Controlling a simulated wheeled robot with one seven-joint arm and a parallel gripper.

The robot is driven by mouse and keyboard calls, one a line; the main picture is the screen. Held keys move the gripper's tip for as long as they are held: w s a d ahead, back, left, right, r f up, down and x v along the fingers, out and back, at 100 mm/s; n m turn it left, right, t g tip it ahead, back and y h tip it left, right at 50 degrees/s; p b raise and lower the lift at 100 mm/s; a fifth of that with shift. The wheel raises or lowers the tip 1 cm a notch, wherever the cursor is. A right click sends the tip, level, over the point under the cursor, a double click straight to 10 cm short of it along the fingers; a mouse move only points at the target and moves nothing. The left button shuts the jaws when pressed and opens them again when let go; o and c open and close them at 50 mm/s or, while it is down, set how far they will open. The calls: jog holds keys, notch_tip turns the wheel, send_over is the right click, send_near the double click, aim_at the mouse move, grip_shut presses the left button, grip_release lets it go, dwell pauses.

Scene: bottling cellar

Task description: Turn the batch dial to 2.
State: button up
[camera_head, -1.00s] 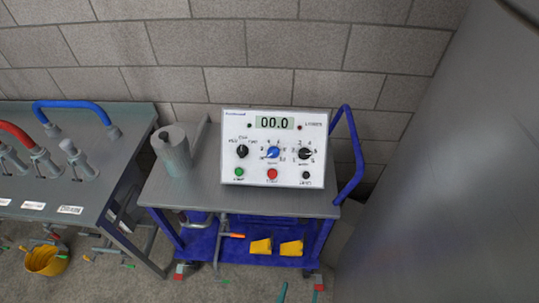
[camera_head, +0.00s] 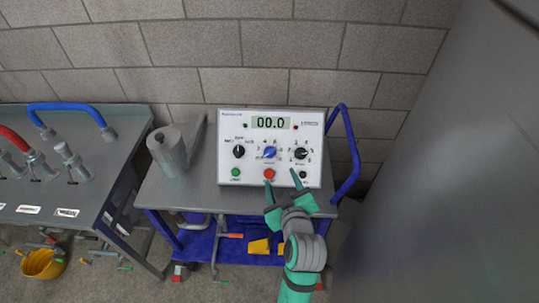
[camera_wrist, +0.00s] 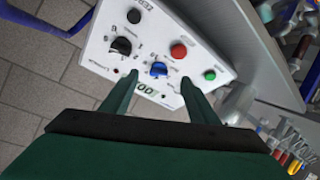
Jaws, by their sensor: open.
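A white control box (camera_head: 228,153) with a display reading 00.0 stands on a grey cart. It has a black dial (camera_head: 239,151) at left, a blue dial (camera_head: 269,152) in the middle and a black dial (camera_head: 301,153) at right. The dial names are too small to read, so I cannot tell which is the batch dial. My gripper (camera_head: 282,181) is open and empty at the box's lower front. In the wrist view the blue dial (camera_wrist: 158,69) lies between the open fingertips, and the right black dial (camera_wrist: 121,46) lies beyond the left finger. Contact is not clear.
Below the dials are a green button (camera_head: 235,172), a red button (camera_head: 268,174) and a black one. A grey cylinder (camera_head: 168,152) stands left of the box on the cart top (camera_head: 200,194). The blue cart handle (camera_head: 349,150) rises at right.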

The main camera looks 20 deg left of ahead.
aim_at(269, 153)
jog(key=shift+n+y, duration=0.3)
jog(key=shift+n, duration=0.3)
jog(key=r+x, duration=0.1)
jog(key=x, duration=0.6)
jog(key=a+r+x, duration=0.1)
jog(key=x, duration=0.3)
jog(key=shift+w+a+r, duration=0.2)
jog(key=shift+w+a, duration=0.1)
jog(key=shift+w, duration=0.15)
jog(key=shift+c, duration=0.3)
jog(key=c, duration=1)
jog(key=shift+a, duration=0.2)
jog(key=shift+d, duration=0.1)
